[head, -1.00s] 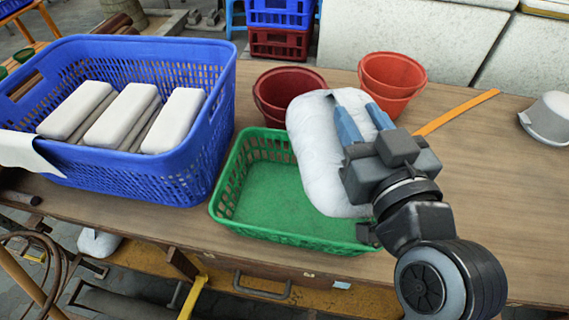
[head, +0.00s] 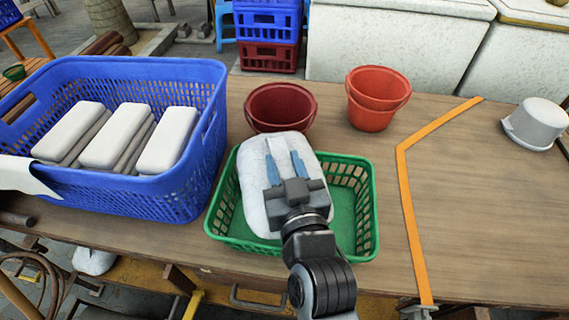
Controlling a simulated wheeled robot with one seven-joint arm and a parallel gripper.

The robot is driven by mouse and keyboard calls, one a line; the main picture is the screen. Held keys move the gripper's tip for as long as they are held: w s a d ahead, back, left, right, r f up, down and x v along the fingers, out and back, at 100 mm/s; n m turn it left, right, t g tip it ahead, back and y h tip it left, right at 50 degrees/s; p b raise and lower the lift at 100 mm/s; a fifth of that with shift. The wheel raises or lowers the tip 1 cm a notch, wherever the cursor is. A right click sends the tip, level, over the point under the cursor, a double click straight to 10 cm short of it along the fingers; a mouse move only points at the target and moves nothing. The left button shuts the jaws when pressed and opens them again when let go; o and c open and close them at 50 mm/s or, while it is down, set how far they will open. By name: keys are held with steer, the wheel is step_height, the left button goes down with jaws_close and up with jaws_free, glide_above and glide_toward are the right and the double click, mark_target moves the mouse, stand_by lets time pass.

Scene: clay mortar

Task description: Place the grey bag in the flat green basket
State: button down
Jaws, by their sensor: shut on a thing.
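The grey bag (head: 256,187), pale and pillow-like, is over the left and middle part of the flat green basket (head: 362,208). My gripper (head: 285,158) is shut on the bag from above, its blue-grey fingers on the bag's upper side. The bag covers part of the basket's back rim and much of its floor. Green floor shows at the right of the bag. I cannot tell whether the bag touches the basket floor.
A tall blue basket (head: 150,184) with several white blocks stands close at the left. A dark red bucket (head: 279,108) stands right behind the green basket, with orange-red buckets (head: 374,105) to its right. An orange strip (head: 412,225) and a grey pot (head: 537,122) lie further right on the table.

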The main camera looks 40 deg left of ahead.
steer(key=shift+f+b, duration=0.55)
steer(key=shift+b, duration=0.15)
steer(key=c, duration=0.7)
jaws_free()
steer(key=shift+f, duration=0.1)
steer(key=shift+c, duration=0.2)
steer(key=shift+r+p, duration=0.6)
steer(key=shift+p, duration=0.1)
steer(key=shift+s+d+r, duration=0.1)
steer(key=shift+s+d, duration=0.05)
steer(key=shift+d, duration=0.05)
steer(key=b+v, duration=0.2)
steer(key=v, duration=0.9)
steer(key=shift+s+d, duration=0.2)
